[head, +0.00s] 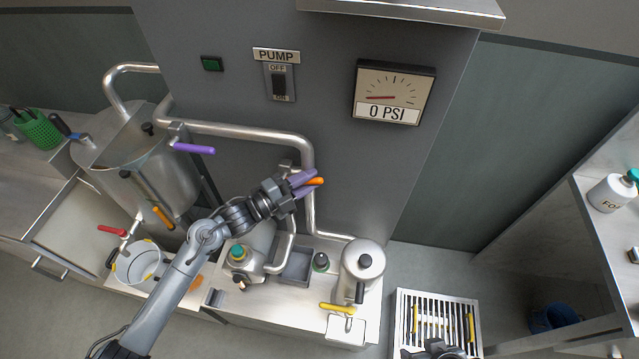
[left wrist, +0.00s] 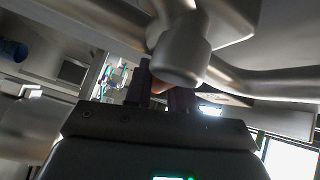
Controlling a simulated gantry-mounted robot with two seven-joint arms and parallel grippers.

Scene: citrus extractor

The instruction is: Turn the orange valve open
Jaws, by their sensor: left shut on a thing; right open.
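My left gripper (head: 304,182) is at the bent steel pipe in front of the grey panel. Its purple-grey fingers are closed around the orange valve handle (head: 316,181), whose tip shows between them. In the left wrist view a bit of the orange handle (left wrist: 158,87) shows between the two dark fingers (left wrist: 160,98), close to the round metal valve body (left wrist: 180,58). Most of the handle is hidden by the fingers. Part of my right gripper (head: 438,350) shows at the bottom edge, away from the valve.
A gauge (head: 392,93) on the panel reads 0 PSI, beside a pump switch (head: 279,83). A purple-handled valve (head: 194,148) is on the pipe to the left. A steel canister (head: 361,265) and a grey tray (head: 295,265) stand below. A slatted grate (head: 437,297) lies lower right.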

